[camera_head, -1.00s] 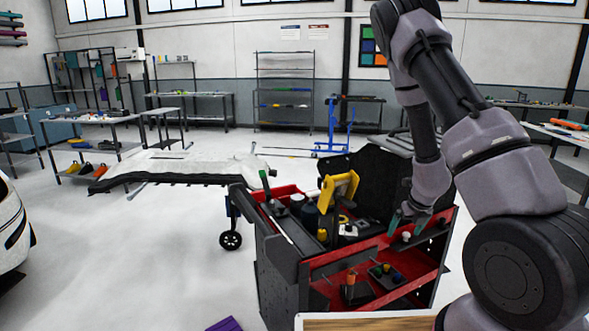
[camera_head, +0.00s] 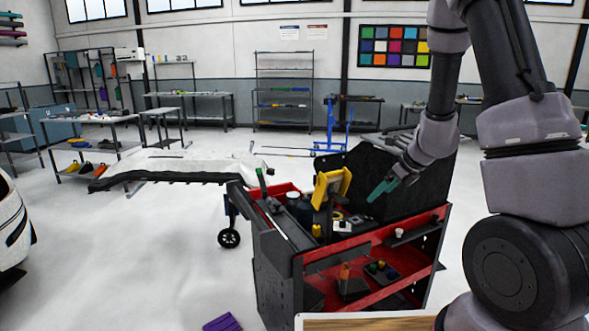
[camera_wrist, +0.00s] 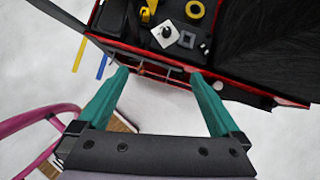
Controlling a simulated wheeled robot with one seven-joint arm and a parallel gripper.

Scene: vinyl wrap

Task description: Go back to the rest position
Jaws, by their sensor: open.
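My gripper (camera_head: 382,190) has green fingers and is raised above the right part of the red and black tool cart (camera_head: 283,276). In the wrist view my gripper (camera_wrist: 158,100) has its two fingers spread wide apart with nothing between them. The near red edge of the cart (camera_wrist: 140,50) shows beyond the fingertips. My arm comes down from the upper right in the head view.
The cart top holds a yellow device (camera_head: 331,186), bottles and small parts. A purple piece (camera_head: 222,323) lies on the floor. A wooden surface (camera_head: 370,323) is in front. A white car panel (camera_head: 180,163) rests on a stand at left.

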